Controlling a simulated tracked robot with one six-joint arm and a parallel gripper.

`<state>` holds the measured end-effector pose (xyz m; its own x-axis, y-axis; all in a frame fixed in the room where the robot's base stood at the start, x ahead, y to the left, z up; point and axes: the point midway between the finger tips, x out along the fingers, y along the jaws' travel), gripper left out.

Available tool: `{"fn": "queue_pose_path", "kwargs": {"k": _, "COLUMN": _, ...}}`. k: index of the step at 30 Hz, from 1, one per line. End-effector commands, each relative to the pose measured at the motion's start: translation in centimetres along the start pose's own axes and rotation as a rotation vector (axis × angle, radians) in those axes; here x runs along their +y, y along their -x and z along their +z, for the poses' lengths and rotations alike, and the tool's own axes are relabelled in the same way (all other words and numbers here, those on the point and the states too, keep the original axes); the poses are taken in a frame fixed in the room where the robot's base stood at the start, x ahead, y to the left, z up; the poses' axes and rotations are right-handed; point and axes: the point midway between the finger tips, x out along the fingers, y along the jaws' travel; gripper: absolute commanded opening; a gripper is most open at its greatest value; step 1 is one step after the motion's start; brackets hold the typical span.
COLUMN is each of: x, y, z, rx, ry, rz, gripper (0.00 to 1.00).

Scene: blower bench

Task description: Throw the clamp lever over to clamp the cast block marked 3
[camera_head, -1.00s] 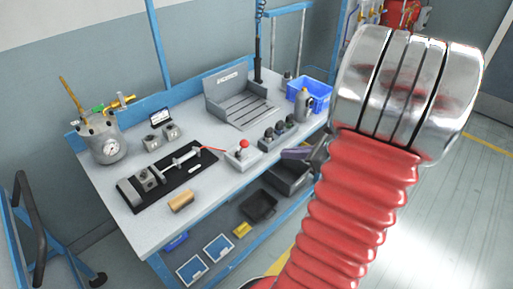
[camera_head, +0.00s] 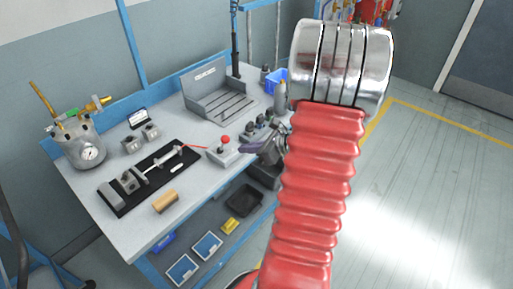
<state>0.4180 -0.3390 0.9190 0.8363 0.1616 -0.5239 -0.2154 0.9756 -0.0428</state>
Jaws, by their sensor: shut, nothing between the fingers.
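A clamp fixture on a black plate (camera_head: 155,194) lies at the left of the bench. A grey cast block (camera_head: 131,181) with a hole sits in it, against a larger grey stop; its number is too small to read. A rod runs from the block to an upright metal part at the right end. A thin red bar (camera_head: 194,147), which looks like the clamp lever, reaches right from there toward a red-knobbed box. My gripper (camera_head: 252,147) is shut and empty, right of that box and apart from the lever. My red arm sleeve hides part of it.
Two more cast blocks (camera_head: 141,137) stand behind the fixture. A gauge pot (camera_head: 82,145) is at the back left. A wooden cylinder (camera_head: 165,201) lies in front. The red-knobbed box (camera_head: 224,151) stands between lever and gripper. Several small dark-topped items and a bottle (camera_head: 280,97) are farther right.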

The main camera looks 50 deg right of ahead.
Motion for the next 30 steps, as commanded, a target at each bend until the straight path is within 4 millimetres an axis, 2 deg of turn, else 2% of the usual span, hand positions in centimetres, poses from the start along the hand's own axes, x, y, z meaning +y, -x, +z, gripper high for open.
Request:
{"fn": "queue_pose_path", "kwargs": {"k": 3, "x": 0.0, "y": -1.0, "z": 1.4, "rx": -0.003, "ry": 0.004, "rz": -0.001, "gripper": 0.0}}
{"fn": "queue_pose_path", "kwargs": {"k": 9, "x": -0.1, "y": -2.1, "z": 2.5, "rx": -0.002, "ry": 0.002, "rz": -0.003, "gripper": 0.0}}
{"fn": "queue_pose_path", "kwargs": {"k": 30, "x": -0.5, "y": -2.1, "z": 2.8, "rx": 0.017, "ry": -0.005, "rz": -0.007, "gripper": 0.0}}
